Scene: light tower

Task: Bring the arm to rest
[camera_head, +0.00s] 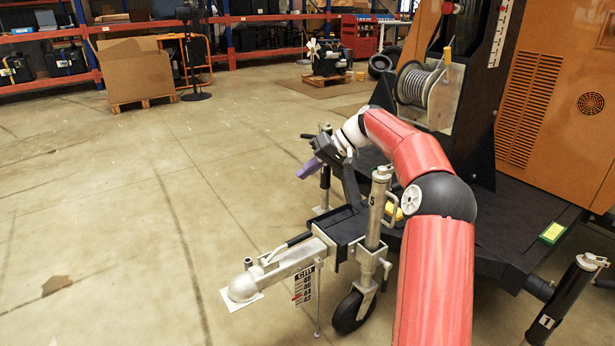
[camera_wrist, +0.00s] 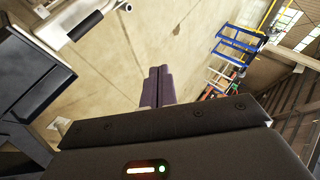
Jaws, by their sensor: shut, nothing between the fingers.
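My red arm reaches over the drawbar of the light tower trailer (camera_head: 345,225). My gripper (camera_head: 309,169) has purple fingers and is beside the trailer's front end, pointing left over open floor. In the wrist view the purple fingers (camera_wrist: 157,80) lie side by side with nothing between them. The gripper is shut and empty. It looks close to the dark upright part of the drawbar, but I cannot tell whether they touch.
The jockey wheel (camera_head: 353,310) and its post, marked 5, stand near my arm. A coupling head (camera_head: 243,287) sticks out to the left. A stabilizer leg marked 1 (camera_head: 548,322) is at right. The floor at left is clear. A cardboard box (camera_head: 137,75) stands at the back.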

